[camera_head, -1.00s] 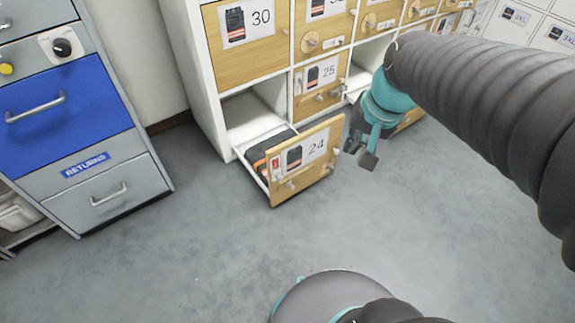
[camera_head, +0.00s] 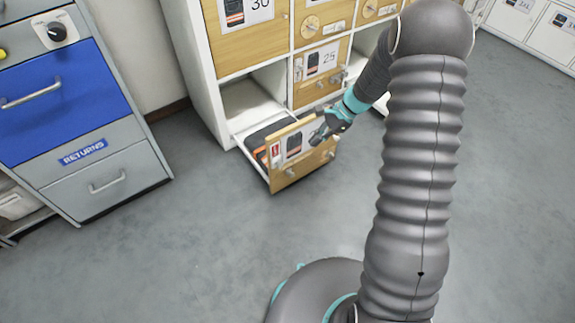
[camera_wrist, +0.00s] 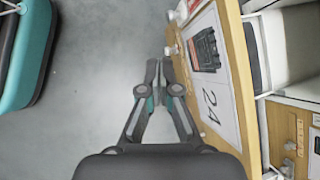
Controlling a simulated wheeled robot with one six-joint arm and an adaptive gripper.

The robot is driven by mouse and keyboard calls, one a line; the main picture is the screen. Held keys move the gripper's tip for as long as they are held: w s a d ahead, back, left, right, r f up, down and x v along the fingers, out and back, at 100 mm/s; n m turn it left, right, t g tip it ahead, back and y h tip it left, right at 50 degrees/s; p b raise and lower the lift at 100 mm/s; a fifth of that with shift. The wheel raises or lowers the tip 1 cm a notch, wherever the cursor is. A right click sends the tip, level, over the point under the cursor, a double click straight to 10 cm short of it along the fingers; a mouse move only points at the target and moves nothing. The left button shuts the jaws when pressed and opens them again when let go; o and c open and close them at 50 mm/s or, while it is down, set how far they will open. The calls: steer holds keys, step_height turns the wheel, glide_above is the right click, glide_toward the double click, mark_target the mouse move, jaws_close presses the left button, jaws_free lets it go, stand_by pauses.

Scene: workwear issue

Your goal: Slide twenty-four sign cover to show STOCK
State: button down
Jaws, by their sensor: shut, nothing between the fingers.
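Drawer twenty-four (camera_head: 300,170) stands pulled out from the bottom of the cabinet, with a dark, orange-edged item (camera_head: 262,137) inside. The number 24 is hidden by my gripper in the head view but reads sideways on the sign in the wrist view (camera_wrist: 212,98). My gripper (camera_wrist: 159,66) is shut and empty, just in front of the drawer face. I cannot tell whether it touches. In the head view my gripper (camera_head: 318,137) overlaps the sign's right part.
Drawer 25 (camera_head: 320,75) is above and to the right, closed, with knobs. A grey cabinet with a blue drawer (camera_head: 70,105) and a RETURNS label (camera_head: 83,152) stands left. The floor (camera_head: 200,240) before the drawer is clear.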

mark_target(278, 164)
step_height(278, 164, down, 10)
steer(key=w+m+y, duration=0.1)
steer(key=m, duration=0.1)
steer(key=shift+w+a+m, duration=0.2)
steer(key=shift+w+m, duration=0.15)
steer(key=shift+m, duration=0.05)
steer(key=s+a+f, duration=0.1)
steer(key=a+f, duration=0.2)
steer(key=a, duration=0.5)
steer(key=shift+s+a+f, duration=0.25)
steer(key=shift+f, duration=0.1)
